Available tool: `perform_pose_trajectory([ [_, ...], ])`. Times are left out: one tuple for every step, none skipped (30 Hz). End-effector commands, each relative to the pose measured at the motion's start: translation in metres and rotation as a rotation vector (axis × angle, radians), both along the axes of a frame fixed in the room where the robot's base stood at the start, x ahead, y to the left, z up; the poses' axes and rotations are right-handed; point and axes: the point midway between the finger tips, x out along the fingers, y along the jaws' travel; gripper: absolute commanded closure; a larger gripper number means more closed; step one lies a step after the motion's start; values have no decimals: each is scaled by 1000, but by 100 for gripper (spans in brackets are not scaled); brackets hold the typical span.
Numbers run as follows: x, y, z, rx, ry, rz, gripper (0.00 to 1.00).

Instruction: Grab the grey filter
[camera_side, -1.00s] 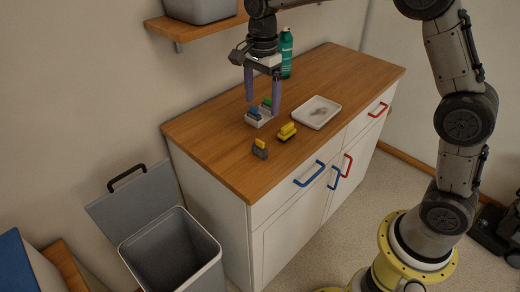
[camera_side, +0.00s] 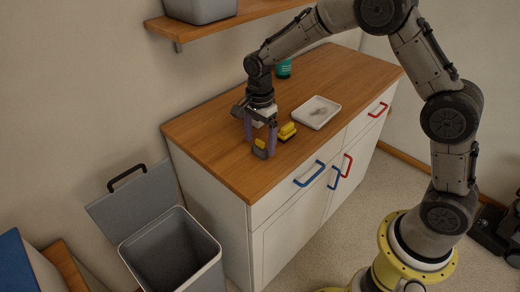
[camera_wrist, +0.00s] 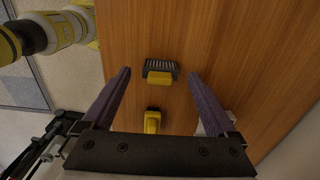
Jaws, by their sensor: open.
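The grey filter (camera_side: 260,151) is a small dark-grey block with a yellow tab. It stands on the wooden cabinet top near the left front corner. In the wrist view, the grey filter (camera_wrist: 160,65) shows a slotted grey face above its yellow tab. My gripper (camera_side: 260,149) points down, with one purple finger on the back side of the filter and one on the front side. In the wrist view, my gripper (camera_wrist: 159,73) is open and empty, and the filter appears between the fingertips with gaps on both sides. How far the tips reach down beside it is unclear.
A yellow and dark block (camera_side: 287,130) stands close by, right of the filter; it also shows in the wrist view (camera_wrist: 152,121). A white tray (camera_side: 333,120) and a green bottle (camera_side: 284,70) are farther off. An open bin (camera_side: 170,255) stands left of the cabinet.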

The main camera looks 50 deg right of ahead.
Motion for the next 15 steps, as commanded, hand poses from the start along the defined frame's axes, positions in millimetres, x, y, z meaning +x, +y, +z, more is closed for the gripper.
perform_pose_trajectory([
  [-1,0,-6,0,2,0,7],
  [0,0,-8,0,2,0,7],
  [-1,0,-9,0,1,0,7],
  [0,0,-10,0,1,0,7],
  [0,0,-10,0,1,0,7],
  [0,0,-10,0,0,0,7],
  [0,0,-10,0,0,0,7],
  [0,0,-10,0,0,0,7],
  [0,0,-10,0,0,0,7],
  [0,0,-10,0,0,0,7],
  [0,0,-10,0,0,0,11],
  [0,0,-10,0,0,0,18],
  [0,0,-10,0,0,0,24],
  [0,0,-10,0,0,0,29],
  [0,0,-10,0,0,0,36],
])
